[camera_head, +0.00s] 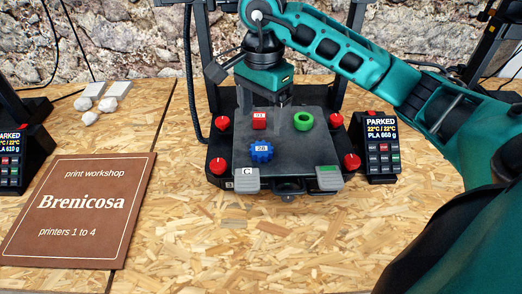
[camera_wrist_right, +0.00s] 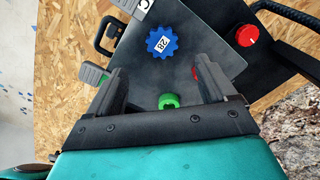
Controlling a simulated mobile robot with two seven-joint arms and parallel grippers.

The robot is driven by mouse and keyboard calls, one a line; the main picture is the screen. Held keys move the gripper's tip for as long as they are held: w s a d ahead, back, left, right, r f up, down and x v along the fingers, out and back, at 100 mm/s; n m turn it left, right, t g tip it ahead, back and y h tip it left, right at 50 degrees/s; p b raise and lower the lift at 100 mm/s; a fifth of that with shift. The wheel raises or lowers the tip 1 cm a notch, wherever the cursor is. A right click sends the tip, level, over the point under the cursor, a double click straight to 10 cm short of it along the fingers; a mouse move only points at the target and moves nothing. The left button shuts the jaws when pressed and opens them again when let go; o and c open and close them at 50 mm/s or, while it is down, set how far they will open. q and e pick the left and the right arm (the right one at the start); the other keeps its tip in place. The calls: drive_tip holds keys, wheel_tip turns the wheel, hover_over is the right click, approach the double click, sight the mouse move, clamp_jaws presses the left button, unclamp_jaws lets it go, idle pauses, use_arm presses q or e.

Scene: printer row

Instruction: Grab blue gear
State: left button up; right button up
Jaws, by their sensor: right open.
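The blue gear (camera_head: 262,152) with a white label reading 28 lies on the dark print plate (camera_head: 300,155) of the printer, near its front left. It also shows in the right wrist view (camera_wrist_right: 162,42), beyond the fingertips and apart from them. My right gripper (camera_head: 284,100) hangs over the back part of the plate, pointing down. In the right wrist view its two fingers (camera_wrist_right: 163,78) stand wide apart with nothing between their tips. My left gripper is not in either view.
A red block (camera_head: 260,120) and a green ring (camera_head: 304,121) sit on the plate behind the gear. Red knobs (camera_head: 218,166) stand at the bed's corners. Grey clip (camera_head: 246,178) and green-marked clip (camera_head: 328,178) sit at the front edge. A brown sign (camera_head: 80,208) lies left; the front table is clear.

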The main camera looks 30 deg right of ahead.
sight(261, 148)
wheel_tip(261, 148, down, 9)
drive_tip(key=shift+w+r, duration=0.1)
drive_tip(key=shift+w, duration=0.05)
idle(0.4)
drive_tip(key=shift+c, duration=0.3)
drive_tip(key=c, duration=1)
